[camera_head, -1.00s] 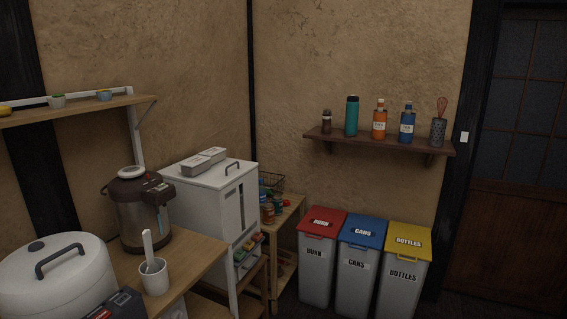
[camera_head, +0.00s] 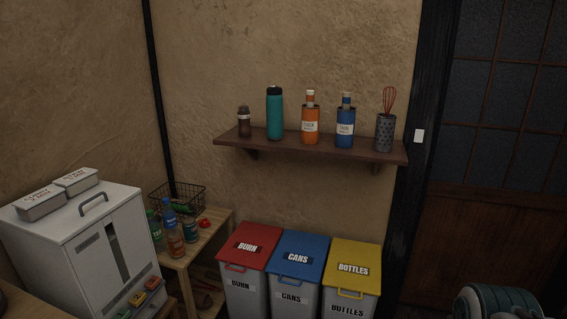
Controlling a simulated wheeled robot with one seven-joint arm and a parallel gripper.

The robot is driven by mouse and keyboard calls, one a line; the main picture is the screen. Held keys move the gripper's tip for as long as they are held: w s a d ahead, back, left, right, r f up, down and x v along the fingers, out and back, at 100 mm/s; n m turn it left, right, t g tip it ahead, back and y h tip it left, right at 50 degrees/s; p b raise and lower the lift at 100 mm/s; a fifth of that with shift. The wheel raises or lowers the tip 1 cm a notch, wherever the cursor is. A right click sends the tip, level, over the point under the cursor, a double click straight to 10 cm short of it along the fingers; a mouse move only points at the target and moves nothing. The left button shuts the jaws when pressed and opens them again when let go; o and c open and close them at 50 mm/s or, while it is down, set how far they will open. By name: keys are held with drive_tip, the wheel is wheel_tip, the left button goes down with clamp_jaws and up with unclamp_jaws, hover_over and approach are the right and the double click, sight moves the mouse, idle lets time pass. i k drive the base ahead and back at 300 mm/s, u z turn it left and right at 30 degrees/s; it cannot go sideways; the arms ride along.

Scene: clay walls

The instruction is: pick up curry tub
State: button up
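Two pale, lidded oblong tubs lie side by side on top of a white cabinet at the left. The nearer tub (camera_head: 41,203) and the farther tub (camera_head: 76,181) both have dark lettering on their lids. The lettering is too small to read surely, so I cannot tell which is the curry tub. My gripper is not in view.
The white cabinet (camera_head: 105,250) has a handle on top, beside the tubs. A wooden stand (camera_head: 215,232) with bottles and a wire basket (camera_head: 178,196) is to its right. Red, blue and yellow-lidded bins (camera_head: 298,254) stand below a wall shelf (camera_head: 330,150) holding bottles.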

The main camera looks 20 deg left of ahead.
sight(33, 207)
drive_tip(key=u, duration=0.65)
drive_tip(key=i, duration=1.4)
drive_tip(key=u, duration=0.95)
